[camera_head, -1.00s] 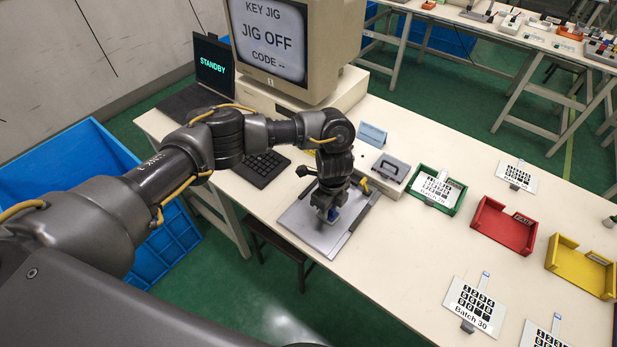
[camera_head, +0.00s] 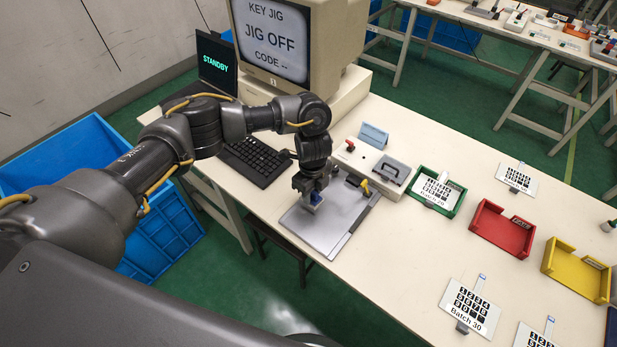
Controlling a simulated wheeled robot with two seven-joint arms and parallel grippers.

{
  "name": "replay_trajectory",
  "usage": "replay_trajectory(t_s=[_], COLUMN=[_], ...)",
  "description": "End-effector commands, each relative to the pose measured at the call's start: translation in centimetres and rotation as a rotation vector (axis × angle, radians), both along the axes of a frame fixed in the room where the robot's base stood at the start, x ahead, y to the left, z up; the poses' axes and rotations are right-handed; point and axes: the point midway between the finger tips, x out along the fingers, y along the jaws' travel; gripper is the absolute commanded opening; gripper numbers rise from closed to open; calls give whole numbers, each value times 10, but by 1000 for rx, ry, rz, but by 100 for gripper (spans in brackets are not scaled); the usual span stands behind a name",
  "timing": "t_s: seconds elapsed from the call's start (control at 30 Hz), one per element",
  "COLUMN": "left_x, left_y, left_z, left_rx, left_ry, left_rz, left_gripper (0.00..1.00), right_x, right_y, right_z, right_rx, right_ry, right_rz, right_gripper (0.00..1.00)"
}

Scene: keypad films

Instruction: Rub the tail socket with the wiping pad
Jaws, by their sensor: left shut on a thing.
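The jig's grey-white box (camera_head: 373,165) stands behind the plate, with a red knob, a yellow lever and a dark-handled cover on top. I cannot make out the tail socket for sure; it is small or hidden by the gripper. My right gripper is not in view.
A black keyboard (camera_head: 255,160) lies left of the arm, before the monitor (camera_head: 285,45). Green (camera_head: 440,207), red (camera_head: 502,229) and yellow (camera_head: 577,270) trays stand to the right. A Batch 30 keypad film (camera_head: 470,306) lies at the front. The table between is clear.

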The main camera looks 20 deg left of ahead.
Motion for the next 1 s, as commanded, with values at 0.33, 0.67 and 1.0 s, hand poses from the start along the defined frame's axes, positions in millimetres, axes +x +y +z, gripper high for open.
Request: replay_trajectory(t_s=[0.33, 0.67, 1.0], left_x=[1, 1, 1], left_y=[-1, -1, -1], left_z=[37, 50, 50], left_rx=[-2, -2, -1], left_ry=[-1, -1, -2], left_rz=[0, -1, 0], left_gripper=[14, 14, 14], right_x=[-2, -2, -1], right_y=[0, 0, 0], right_z=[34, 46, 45], right_rx=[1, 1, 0], right_ry=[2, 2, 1], right_rz=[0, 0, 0], right_gripper=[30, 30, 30])
